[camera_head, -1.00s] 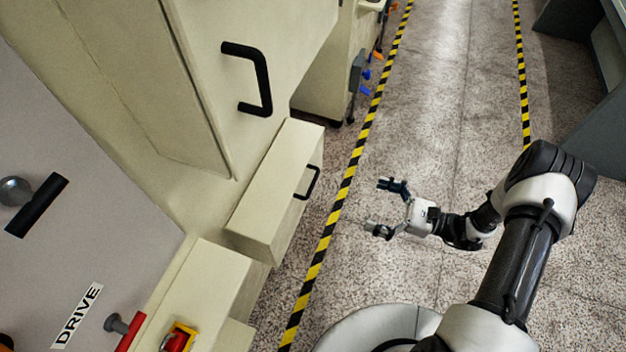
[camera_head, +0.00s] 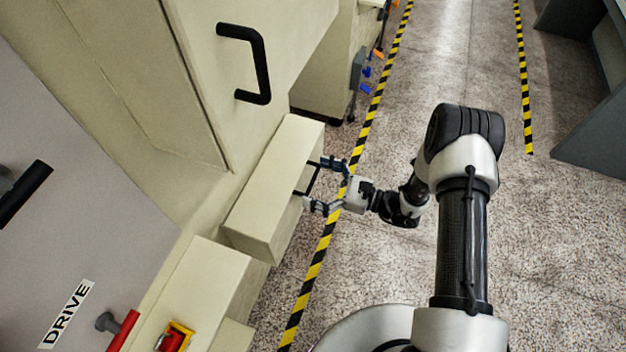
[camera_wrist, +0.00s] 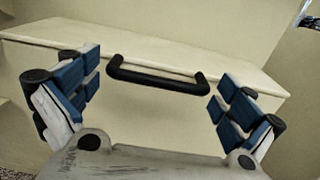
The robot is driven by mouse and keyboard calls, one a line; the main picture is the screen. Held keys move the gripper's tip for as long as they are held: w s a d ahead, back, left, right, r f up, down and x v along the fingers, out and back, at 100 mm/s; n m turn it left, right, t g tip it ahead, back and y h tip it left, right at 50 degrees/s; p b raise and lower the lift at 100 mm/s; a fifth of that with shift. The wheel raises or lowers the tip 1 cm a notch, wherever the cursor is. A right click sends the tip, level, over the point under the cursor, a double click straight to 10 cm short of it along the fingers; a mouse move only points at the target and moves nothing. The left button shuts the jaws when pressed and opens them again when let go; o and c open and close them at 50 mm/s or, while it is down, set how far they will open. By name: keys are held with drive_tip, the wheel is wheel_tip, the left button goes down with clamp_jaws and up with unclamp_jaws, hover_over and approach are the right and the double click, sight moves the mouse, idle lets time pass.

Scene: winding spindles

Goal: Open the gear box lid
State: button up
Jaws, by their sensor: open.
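The gear box is a cream box (camera_head: 268,203) low on the machine's side, with its lid (camera_head: 285,160) on top. A black bar handle (camera_head: 309,180) is on its front face. In the wrist view the handle (camera_wrist: 157,79) lies between and beyond my open fingers, just below the lid's front edge (camera_wrist: 140,45). The lid looks shut. My gripper (camera_head: 323,185) is open and empty at the handle, one finger towards each end of it. It also shows in the wrist view (camera_wrist: 150,98). I cannot tell whether a finger touches the handle.
A tall cabinet door with a black handle (camera_head: 254,65) is above the box. A red and yellow switch (camera_head: 174,338) and a DRIVE label (camera_head: 66,314) are at lower left. Yellow-black floor tape (camera_head: 318,262) runs alongside. The floor to the right is clear.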

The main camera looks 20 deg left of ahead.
drive_tip(key=shift+a, duration=0.3)
drive_tip(key=shift+c, duration=0.5)
drive_tip(key=c, duration=1.2)
